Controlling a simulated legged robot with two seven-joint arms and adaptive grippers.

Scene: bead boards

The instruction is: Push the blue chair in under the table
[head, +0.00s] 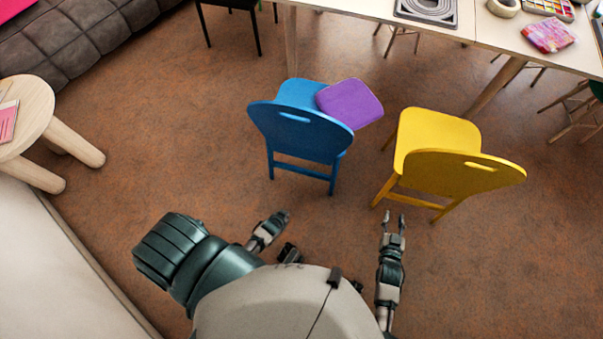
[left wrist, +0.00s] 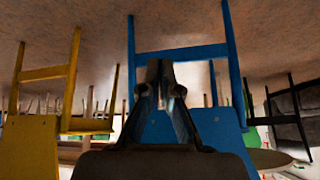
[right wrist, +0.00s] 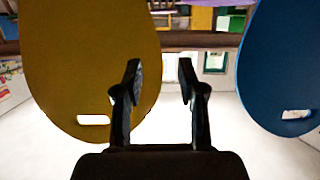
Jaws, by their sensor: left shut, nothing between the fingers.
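The blue chair (head: 298,125) stands upright on the floor, its backrest towards me and its seat towards the table (head: 375,7), with open floor between them. A purple pad (head: 350,102) overlaps the seat's right side and sticks out past it; I cannot tell what supports it. My left gripper (head: 284,216) is shut and empty, on my side of the chair and apart from it. In the left wrist view the blue chair (left wrist: 222,128) appears upside down behind the fingers (left wrist: 165,85). My right gripper (head: 394,217) is open and empty, near the yellow chair; its spread fingers (right wrist: 159,70) show in the right wrist view.
The yellow chair (head: 440,140) stands just right of the blue one. A round wooden stool (head: 35,110) and a grey sofa (head: 75,35) are at the left. A black chair (head: 232,5) is at the back. Floor before the blue chair is clear.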

